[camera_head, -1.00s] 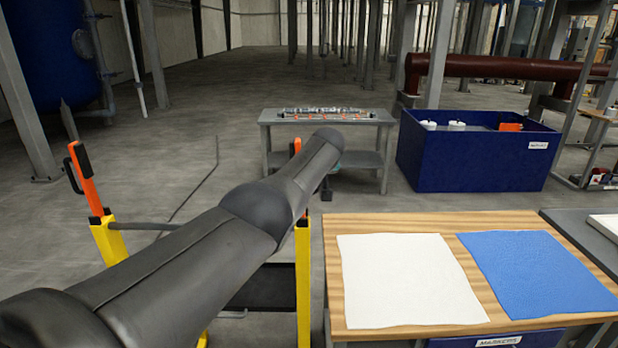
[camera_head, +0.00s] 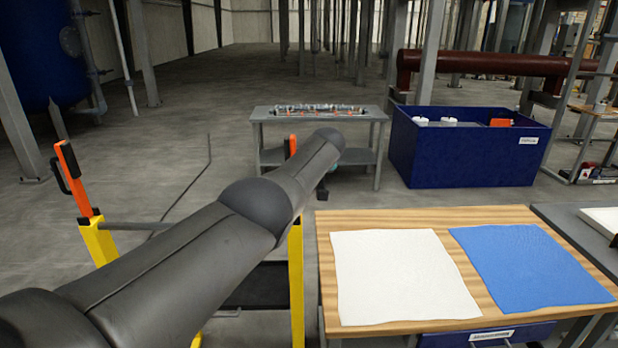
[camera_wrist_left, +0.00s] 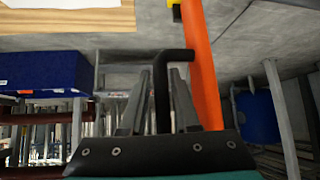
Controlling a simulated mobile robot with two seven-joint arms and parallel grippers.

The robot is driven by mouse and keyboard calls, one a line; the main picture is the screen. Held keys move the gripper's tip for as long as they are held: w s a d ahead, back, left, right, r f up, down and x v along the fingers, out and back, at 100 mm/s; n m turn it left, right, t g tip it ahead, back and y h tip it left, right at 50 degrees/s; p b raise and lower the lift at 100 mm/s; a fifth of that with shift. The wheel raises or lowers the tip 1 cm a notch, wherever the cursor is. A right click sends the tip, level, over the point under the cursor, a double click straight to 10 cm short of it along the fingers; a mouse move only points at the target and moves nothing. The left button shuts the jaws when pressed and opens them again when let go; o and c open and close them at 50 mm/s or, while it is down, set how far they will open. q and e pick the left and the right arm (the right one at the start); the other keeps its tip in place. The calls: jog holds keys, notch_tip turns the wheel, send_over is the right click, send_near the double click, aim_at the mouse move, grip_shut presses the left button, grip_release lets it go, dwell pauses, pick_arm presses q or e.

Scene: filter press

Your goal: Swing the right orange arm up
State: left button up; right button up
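The right orange arm (camera_head: 291,144) stands upright on a yellow post (camera_head: 296,270). My left arm hides most of it in the head view. In the left wrist view, the orange arm (camera_wrist_left: 203,70) runs beside a black bent handle (camera_wrist_left: 162,95). My left gripper (camera_wrist_left: 161,75) is open, with its two fingers on either side of the handle and small gaps showing. In the head view, the fingers of my left gripper are mostly hidden at the end of my arm. My right gripper is in no view. The left orange arm (camera_head: 75,178) is upright on its yellow post (camera_head: 98,241).
A wooden table (camera_head: 322,230) with a white cloth (camera_head: 390,275) and a blue cloth (camera_head: 530,265) stands at right. A grey bench (camera_head: 262,118) and a blue tank (camera_head: 465,160) stand farther back. Open floor lies at left and beyond.

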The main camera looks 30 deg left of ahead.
pick_arm(q)
jog(key=shift+r, duration=0.1)
jog(key=p+v, duration=0.2)
jog(key=p, duration=0.1)
jog(key=shift+s+d+r, duration=0.1)
jog(key=shift+s+r, duration=0.15)
jog(key=shift+r, duration=0.1)
jog(key=v, duration=1.2)
jog(key=shift+d, duration=0.2)
